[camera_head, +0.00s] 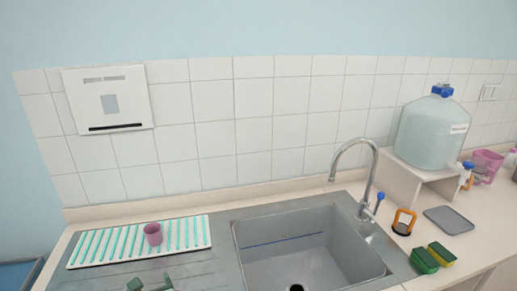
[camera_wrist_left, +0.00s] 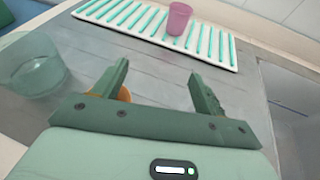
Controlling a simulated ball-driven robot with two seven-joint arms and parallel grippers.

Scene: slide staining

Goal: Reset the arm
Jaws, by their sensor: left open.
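My left gripper (camera_head: 150,285) shows only in part at the bottom edge of the head view, over the grey drainboard. In the left wrist view my left gripper (camera_wrist_left: 161,80) has its two green fingers spread wide, with nothing held between them. A pink cup (camera_head: 153,233) stands on the white and teal ribbed rack (camera_head: 88,262). In the wrist view the cup (camera_wrist_left: 179,17) is ahead of the fingers and apart from them. My right gripper is not in view.
A clear round vessel (camera_wrist_left: 32,68) is left of my gripper; a small orange thing (camera_wrist_left: 125,95) is partly hidden behind a finger. The sink (camera_head: 300,250), faucet (camera_head: 372,175), sponges (camera_head: 425,261) and large water jug (camera_head: 432,132) are to the right. The drainboard (camera_wrist_left: 150,55) ahead is bare.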

